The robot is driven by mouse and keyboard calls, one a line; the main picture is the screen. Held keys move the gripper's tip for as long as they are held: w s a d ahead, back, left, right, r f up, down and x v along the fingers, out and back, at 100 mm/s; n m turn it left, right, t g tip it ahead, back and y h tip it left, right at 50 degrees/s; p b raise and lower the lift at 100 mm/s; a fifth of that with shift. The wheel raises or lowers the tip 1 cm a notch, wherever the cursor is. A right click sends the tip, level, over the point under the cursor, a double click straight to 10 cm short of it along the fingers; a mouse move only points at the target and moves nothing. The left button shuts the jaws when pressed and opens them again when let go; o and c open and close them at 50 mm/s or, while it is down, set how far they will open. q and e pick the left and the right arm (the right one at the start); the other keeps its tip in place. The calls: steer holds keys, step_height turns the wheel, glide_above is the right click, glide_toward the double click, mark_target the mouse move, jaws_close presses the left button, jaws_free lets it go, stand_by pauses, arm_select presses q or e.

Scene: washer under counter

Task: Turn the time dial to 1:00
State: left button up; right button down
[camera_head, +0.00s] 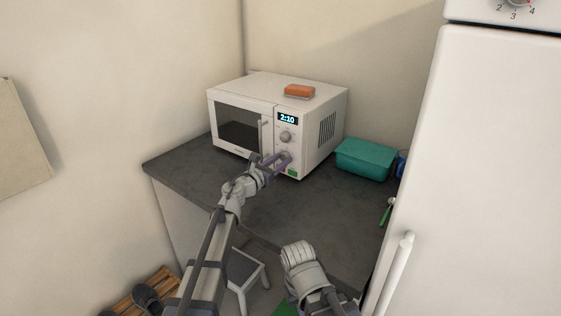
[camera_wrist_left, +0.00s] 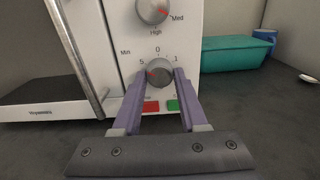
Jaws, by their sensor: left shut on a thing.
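A white microwave (camera_head: 231,98) stands on the dark counter, its display (camera_head: 287,118) reading 2:10. The time dial is the lower grey knob; in the left wrist view the time dial (camera_wrist_left: 159,71) shows 5, 0 and 1 around it and a red mark on its left side. My left gripper (camera_head: 284,159), with purple fingers, is at the dial; the left wrist view shows the gripper (camera_wrist_left: 159,78) shut on the knob, one finger each side. The upper power dial (camera_head: 285,137) is free.
An orange sponge-like block (camera_head: 299,91) lies on the microwave. A red button (camera_wrist_left: 151,107) and a green button (camera_wrist_left: 173,105) sit below the dial. A teal container (camera_head: 366,159) stands right of the microwave. A white fridge (camera_head: 490,170) bounds the right. The counter (camera_head: 300,208) in front is mostly clear.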

arm_select(q)
jaws_close()
steer(key=shift+n, duration=0.3)
